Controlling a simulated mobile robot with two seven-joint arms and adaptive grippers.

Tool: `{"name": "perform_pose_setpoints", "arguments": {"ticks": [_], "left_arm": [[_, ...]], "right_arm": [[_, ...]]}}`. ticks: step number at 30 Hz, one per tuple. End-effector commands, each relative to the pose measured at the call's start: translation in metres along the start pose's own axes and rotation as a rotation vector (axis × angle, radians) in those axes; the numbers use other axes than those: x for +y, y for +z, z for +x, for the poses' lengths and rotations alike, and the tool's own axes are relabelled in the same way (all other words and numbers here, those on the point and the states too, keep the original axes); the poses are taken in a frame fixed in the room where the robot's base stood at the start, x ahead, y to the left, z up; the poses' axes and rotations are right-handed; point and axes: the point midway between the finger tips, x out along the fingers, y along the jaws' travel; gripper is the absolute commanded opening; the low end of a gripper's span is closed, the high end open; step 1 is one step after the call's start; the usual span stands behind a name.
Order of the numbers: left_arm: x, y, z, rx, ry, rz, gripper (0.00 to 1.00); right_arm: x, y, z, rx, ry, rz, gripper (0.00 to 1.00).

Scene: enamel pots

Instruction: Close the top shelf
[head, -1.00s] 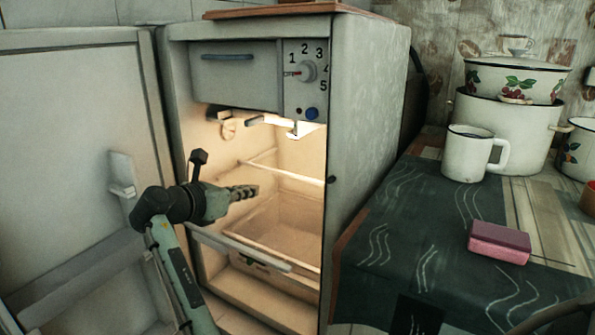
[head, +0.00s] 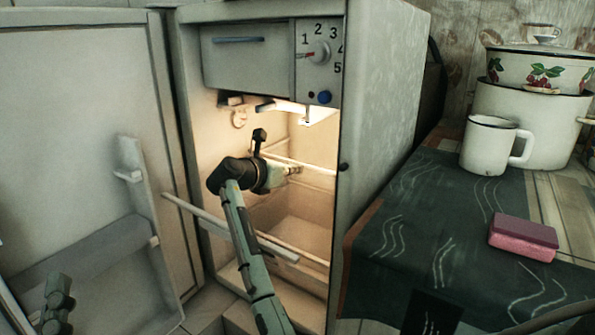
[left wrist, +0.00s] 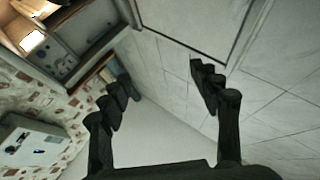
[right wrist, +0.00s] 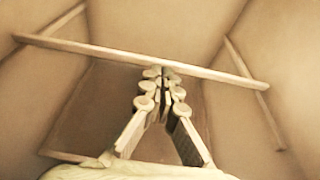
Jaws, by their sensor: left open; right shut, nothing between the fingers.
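The refrigerator (head: 388,110) stands open and lit inside. A closed grey top compartment (head: 245,65) with a blue handle sits at its top. Below it, an upper shelf's pale rail (head: 312,166) crosses the interior. A lower pale rail (head: 230,227) slants out past the opening. My right gripper (head: 296,170) reaches inside, close to the upper rail; contact is unclear. In the right wrist view, its shut, empty fingertips (right wrist: 163,74) are near a pale rail (right wrist: 90,50). My left gripper (left wrist: 158,70) is open and empty above the floor in the left wrist view.
The open refrigerator door (head: 75,130) fills the left side. A dial panel (head: 320,60) is beside the top compartment. On the right, a counter holds a white mug (head: 488,147), stacked pots (head: 530,110) and a pink sponge (head: 523,238).

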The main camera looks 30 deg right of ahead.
Motion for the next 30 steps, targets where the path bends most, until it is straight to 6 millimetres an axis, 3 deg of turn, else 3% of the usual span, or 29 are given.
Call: {"name": "perform_pose_setpoints", "arguments": {"ticks": [6, 21, 26, 30], "left_arm": [[-0.001, -0.006, 0.0, 0.046, -0.001, 0.003, 0.63], [-0.002, -0.004, 0.002, 0.025, -0.003, 0.006, 0.63], [-0.011, 0.026, 0.002, -0.116, -0.015, 0.031, 0.63], [-0.026, 0.066, -0.006, -0.309, -0.036, 0.059, 0.63]], "right_arm": [[0.0, 0.004, 0.014, 0.002, 0.0, 0.0, 0.0], [0.0, 0.006, 0.016, 0.0, 0.0, -0.002, 0.0], [0.0, 0.01, 0.021, -0.003, 0.001, -0.004, 0.0], [0.0, 0.014, 0.03, -0.005, 0.002, -0.007, 0.0]]}}
